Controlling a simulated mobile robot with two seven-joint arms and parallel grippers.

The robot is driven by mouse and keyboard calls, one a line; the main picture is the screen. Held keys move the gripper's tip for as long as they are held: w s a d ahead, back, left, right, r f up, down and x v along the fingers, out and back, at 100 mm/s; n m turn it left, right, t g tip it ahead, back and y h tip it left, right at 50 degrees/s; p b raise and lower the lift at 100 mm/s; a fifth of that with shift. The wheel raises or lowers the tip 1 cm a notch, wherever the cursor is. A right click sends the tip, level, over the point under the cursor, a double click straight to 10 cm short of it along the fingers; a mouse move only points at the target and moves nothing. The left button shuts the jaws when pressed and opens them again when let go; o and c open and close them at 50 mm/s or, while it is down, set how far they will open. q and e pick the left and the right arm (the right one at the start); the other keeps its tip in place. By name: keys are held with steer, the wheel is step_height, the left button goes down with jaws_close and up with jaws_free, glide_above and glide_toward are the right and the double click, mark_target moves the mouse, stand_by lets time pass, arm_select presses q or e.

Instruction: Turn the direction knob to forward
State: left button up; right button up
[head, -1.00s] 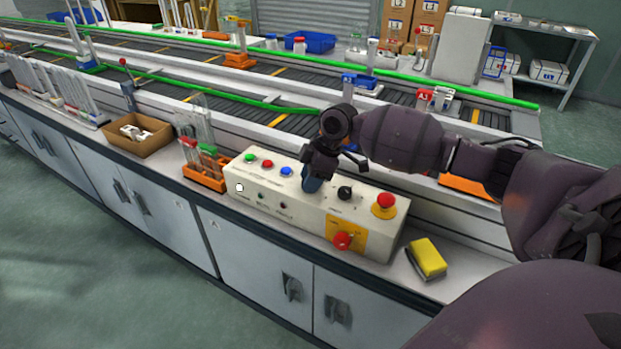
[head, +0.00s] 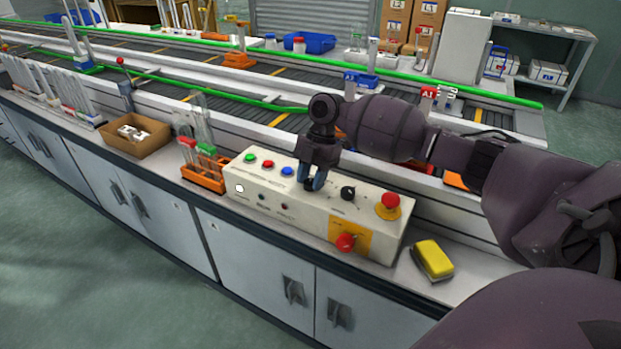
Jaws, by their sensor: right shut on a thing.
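The cream control box (head: 250,188) stands on the bench. On its top are green, red and blue buttons at the left, a black knob (head: 347,193) and a red emergency stop (head: 390,201) at the right. My right gripper (head: 312,184) points down onto the box top between the blue button and the black knob. It is shut on a dark knob there, which I take for the direction knob. The fingers mostly hide it, so its pointer setting cannot be seen. The panel labels are too small to read. My left gripper is not in view.
A red rotary switch (head: 345,242) on a yellow plate is on the box front. A yellow sponge (head: 433,259) lies to the right. An orange rack (head: 204,178) with tubes and a cardboard box (head: 138,138) stand to the left. The conveyor (head: 285,83) runs behind.

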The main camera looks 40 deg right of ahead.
steer(key=shift+n, duration=0.5)
steer(key=o, duration=0.9)
